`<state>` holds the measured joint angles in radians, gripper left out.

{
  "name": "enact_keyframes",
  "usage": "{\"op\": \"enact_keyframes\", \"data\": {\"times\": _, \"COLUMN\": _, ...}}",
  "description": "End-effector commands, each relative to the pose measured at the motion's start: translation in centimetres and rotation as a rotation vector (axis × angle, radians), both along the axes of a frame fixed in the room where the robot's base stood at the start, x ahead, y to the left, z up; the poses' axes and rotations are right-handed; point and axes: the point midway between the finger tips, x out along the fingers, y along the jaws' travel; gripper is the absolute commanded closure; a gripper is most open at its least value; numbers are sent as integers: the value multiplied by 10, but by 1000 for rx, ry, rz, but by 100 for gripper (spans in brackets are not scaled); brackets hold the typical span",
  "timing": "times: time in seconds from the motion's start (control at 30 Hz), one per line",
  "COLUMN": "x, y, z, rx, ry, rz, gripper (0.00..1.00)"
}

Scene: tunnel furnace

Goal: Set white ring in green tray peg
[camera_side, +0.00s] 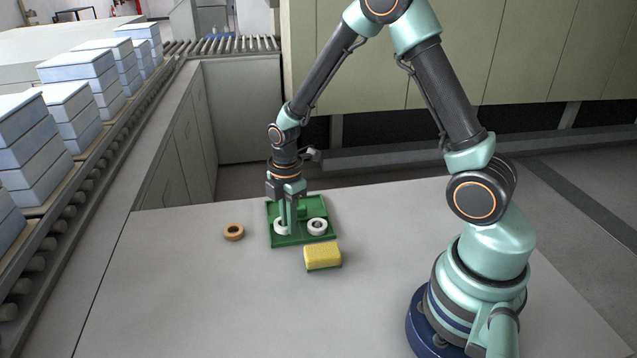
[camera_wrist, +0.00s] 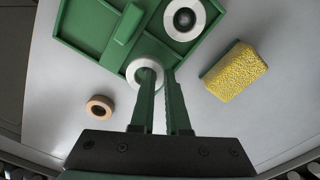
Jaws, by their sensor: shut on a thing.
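A green tray (camera_side: 291,239) lies on the grey table, and its corner fills the top of the wrist view (camera_wrist: 88,25). One white ring (camera_side: 279,227) is at the tray's left part; in the wrist view this ring (camera_wrist: 135,70) is at the fingertips. My gripper (camera_wrist: 159,74) points down and is shut on the ring's wall, one finger in the hole and one outside. Whether this ring sits around a peg or rests on the tray is hidden by the fingers. A second white ring (camera_side: 317,227) lies in the tray's right part, with a dark centre in the wrist view (camera_wrist: 185,19).
A small orange-brown ring (camera_side: 233,232) lies left of the tray. A yellow sponge (camera_side: 322,256) with a green underside lies just in front of the tray. The front of the table is clear. A roller conveyor with stacked pale boxes (camera_side: 78,78) runs along the left.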

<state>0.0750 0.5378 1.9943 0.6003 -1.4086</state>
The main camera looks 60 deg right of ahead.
Motion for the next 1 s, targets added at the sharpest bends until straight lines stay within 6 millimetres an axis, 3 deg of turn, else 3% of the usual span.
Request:
{"op": "enact_keyframes", "data": {"times": 0.03, "x": -6, "y": 0, "z": -11, "rx": 1, "ry": 14, "rz": 0, "gripper": 100}}
{"op": "enact_keyframes", "data": {"times": 0.4, "x": -6, "y": 0, "z": -11, "rx": 1, "ry": 14, "rz": 0, "gripper": 100}}
{"op": "enact_keyframes", "data": {"times": 0.5, "x": -6, "y": 0, "z": -11, "rx": 1, "ry": 14, "rz": 0, "gripper": 56}}
{"op": "enact_keyframes", "data": {"times": 0.53, "x": -6, "y": 0, "z": -11, "rx": 1, "ry": 14, "rz": 0, "gripper": 52}}
{"op": "enact_keyframes", "data": {"times": 0.57, "x": -6, "y": 0, "z": -11, "rx": 1, "ry": 14, "rz": 0, "gripper": 82}}
{"op": "enact_keyframes", "data": {"times": 0.6, "x": -6, "y": 0, "z": -11, "rx": 1, "ry": 14, "rz": 0, "gripper": 67}}
{"op": "enact_keyframes", "data": {"times": 0.63, "x": -6, "y": 0, "z": -11, "rx": 1, "ry": 14, "rz": 0, "gripper": 64}}
{"op": "enact_keyframes", "data": {"times": 0.9, "x": -6, "y": 0, "z": -4, "rx": 1, "ry": 13, "rz": 0, "gripper": 61}}
{"op": "enact_keyframes", "data": {"times": 0.97, "x": -6, "y": 0, "z": 0, "rx": 1, "ry": 13, "rz": -1, "gripper": 50}}
{"op": "enact_keyframes", "data": {"times": 1.0, "x": -5, "y": 0, "z": 2, "rx": 1, "ry": 12, "rz": -1, "gripper": 35}}
